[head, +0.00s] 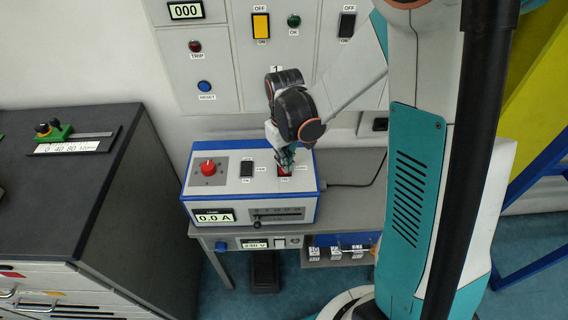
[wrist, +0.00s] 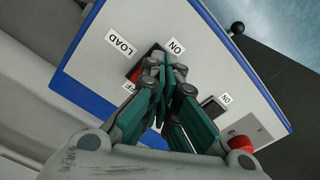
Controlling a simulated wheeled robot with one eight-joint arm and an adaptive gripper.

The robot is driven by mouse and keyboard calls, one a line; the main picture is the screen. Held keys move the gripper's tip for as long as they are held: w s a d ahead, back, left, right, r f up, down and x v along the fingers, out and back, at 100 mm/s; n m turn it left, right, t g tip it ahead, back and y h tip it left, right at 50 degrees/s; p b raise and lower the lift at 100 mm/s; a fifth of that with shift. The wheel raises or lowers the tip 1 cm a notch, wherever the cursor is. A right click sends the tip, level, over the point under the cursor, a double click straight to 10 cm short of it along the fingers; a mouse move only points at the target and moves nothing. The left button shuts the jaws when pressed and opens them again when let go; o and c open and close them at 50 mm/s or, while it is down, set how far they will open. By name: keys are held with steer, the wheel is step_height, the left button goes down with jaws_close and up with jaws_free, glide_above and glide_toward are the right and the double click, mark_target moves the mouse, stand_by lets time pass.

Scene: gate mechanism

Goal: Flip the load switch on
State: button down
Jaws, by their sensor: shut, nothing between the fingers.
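The load switch (head: 284,171) is a rocker with a red face on the sloped top of a grey and blue bench unit (head: 222,190). In the wrist view the load switch (wrist: 137,73) shows its red part near the OFF label, beside the LOAD label (wrist: 120,41). The ON label (wrist: 176,46) is at its other end. My gripper (head: 284,158) is shut and empty, right over the switch. In the wrist view the fingertips of my gripper (wrist: 166,68) cover part of the rocker. I cannot tell whether they touch it. The unit's display (head: 213,217) reads 0.0 A.
On the same unit are a black rocker (head: 247,169) and a red knob (head: 208,168). A slider (head: 279,216) runs along its front. A wall panel (head: 208,60) with switches and lamps stands close behind. A dark cabinet (head: 60,190) stands at left.

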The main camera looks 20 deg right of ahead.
steer(key=shift+r+p, duration=1.65)
steer(key=shift+r, duration=1.1)
steer(key=s+r+m+t+b, duration=0.2)
steer(key=s+r+t+b, duration=0.5)
steer(key=s, duration=0.8)
step_height(320, 180, up, 3)
steer(key=shift+r, duration=0.1)
